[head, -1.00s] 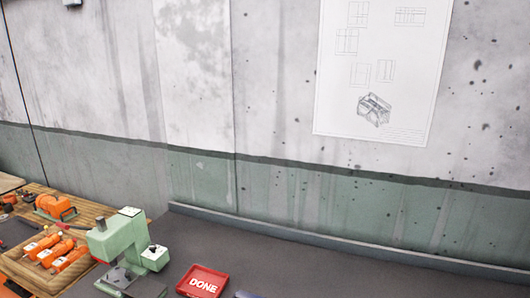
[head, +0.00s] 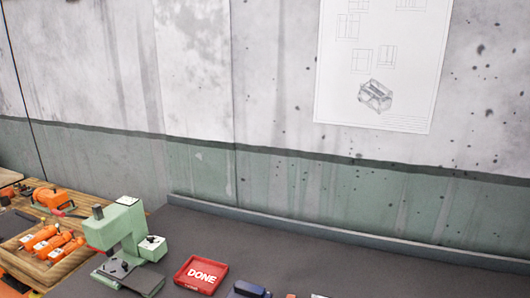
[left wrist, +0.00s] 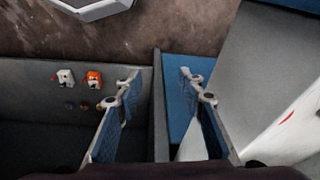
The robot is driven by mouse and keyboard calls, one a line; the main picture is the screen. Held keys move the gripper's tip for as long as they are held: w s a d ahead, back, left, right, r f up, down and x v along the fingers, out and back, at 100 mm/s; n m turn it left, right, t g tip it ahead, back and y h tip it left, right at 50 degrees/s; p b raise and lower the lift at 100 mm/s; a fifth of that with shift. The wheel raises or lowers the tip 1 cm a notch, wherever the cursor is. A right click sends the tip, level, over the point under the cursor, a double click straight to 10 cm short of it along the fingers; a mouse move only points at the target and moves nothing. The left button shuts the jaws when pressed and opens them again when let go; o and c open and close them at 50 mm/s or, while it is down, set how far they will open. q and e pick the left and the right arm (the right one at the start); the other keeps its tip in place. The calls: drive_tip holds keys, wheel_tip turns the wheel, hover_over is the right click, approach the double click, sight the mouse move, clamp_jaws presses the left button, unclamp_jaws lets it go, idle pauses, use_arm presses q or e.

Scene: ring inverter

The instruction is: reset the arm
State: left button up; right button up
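My left gripper (left wrist: 160,97) shows in the left wrist view with its two blue-padded fingers spread well apart. Nothing is held between them. A grey partition wall and a blue surface lie behind the gap between the fingers. Neither arm nor gripper shows in the head view, and my right gripper is in neither view.
In the head view, a green press (head: 122,225) and a red tray marked DONE (head: 200,288) stand on a dark bench (head: 330,272). A wooden tray (head: 62,272) holds orange parts. In the wrist view, small white and orange parts (left wrist: 94,78) sit in a grey bin (left wrist: 40,95).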

use_arm(q)
drive_tip(key=s+a+f+b, duration=0.1)
drive_tip(key=s+f+b, duration=0.2)
drive_tip(key=s+f, duration=0.6)
drive_tip(key=s+a+f+g+b, duration=0.1)
drive_tip(key=s+a+f+b, duration=0.1)
drive_tip(key=s+f, duration=0.7)
wheel_tip(320, 180, down, 9)
drive_tip(key=shift+s+a+r+g+b, duration=0.15)
drive_tip(key=shift+s+g+b, duration=0.15)
drive_tip(key=shift+s+b, duration=0.1)
